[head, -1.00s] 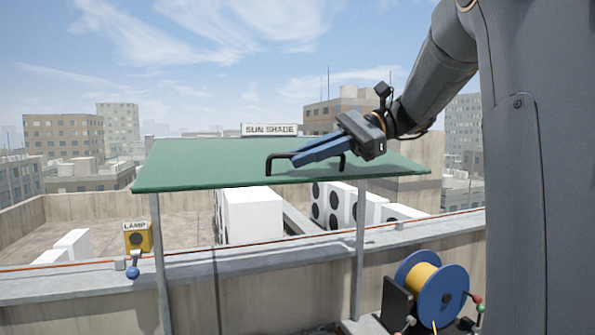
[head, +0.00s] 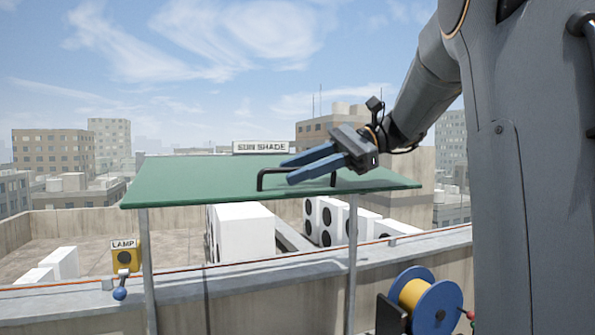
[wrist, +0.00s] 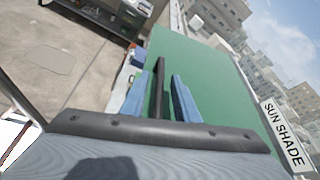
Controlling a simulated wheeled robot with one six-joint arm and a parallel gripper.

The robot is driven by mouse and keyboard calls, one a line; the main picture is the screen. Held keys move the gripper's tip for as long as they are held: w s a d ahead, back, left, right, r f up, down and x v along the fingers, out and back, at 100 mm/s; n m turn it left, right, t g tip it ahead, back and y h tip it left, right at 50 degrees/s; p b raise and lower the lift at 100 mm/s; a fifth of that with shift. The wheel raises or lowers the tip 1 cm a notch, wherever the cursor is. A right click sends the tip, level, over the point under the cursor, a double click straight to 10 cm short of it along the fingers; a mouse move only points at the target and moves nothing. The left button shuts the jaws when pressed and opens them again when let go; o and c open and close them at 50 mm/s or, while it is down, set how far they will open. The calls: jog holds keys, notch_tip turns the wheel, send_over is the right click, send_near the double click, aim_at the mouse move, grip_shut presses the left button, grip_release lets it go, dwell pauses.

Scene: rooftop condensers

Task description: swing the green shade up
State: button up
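The green shade (head: 200,185) is a flat panel on grey posts, lying nearly level with a slight tilt. A black bar handle (head: 262,182) stands up from its front edge. My gripper (head: 287,172) is at the handle, its two blue fingers apart. In the wrist view the handle bar (wrist: 158,85) runs between the open fingers (wrist: 159,75), with a gap on each side. The green shade (wrist: 215,85) fills the middle of that view. The fingers hide part of the handle in the head view.
A "SUN SHADE" sign (head: 261,147) stands at the shade's back edge. A blue and yellow reel (head: 425,300) is at lower right. White condensers (head: 245,230) stand behind.

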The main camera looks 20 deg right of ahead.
aim_at(332, 190)
jog(key=b+v, duration=0.2)
jog(key=v, duration=0.5)
jog(key=shift+d+r, duration=0.1)
jog(key=shift+d, duration=0.1)
